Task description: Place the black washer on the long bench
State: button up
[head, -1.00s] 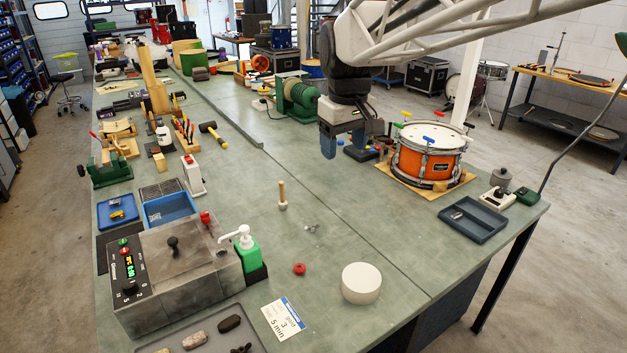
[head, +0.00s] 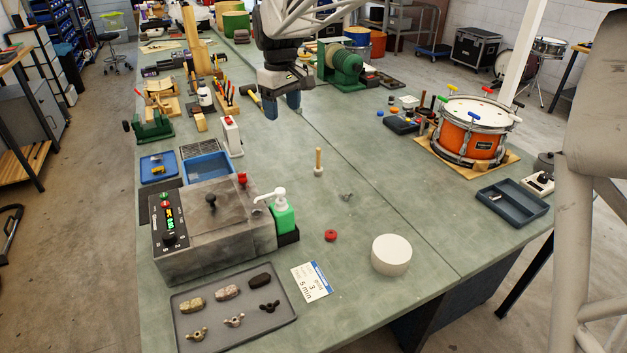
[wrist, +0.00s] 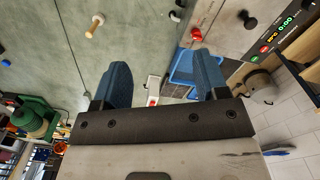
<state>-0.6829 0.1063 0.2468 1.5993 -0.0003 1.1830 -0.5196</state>
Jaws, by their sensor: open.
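The long bench (head: 350,200) has a grey-green top and runs away from me through the head view; its top also fills much of the wrist view (wrist: 135,35). I cannot make out the black washer for certain. Small coloured pieces and a dark tray (head: 401,124) sit left of the orange drum, too small to tell whether a black washer is among them.
The orange drum (head: 470,133) stands on a wooden board at right, with a blue-grey tray (head: 512,203) in front. Bare bench lies between.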

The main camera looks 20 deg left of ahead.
jog(key=f, duration=0.8)
jog(key=a+f, duration=0.1)
jog(key=f, duration=0.7)
jog(key=a+f, duration=0.1)
jog(key=f, duration=0.7)
jog(key=shift+f, duration=0.6)
jog(key=shift+f, duration=1.25)
jog(key=shift+d+f, duration=0.15)
jog(key=shift+f, duration=2.45)
jog(key=c, duration=1.1)
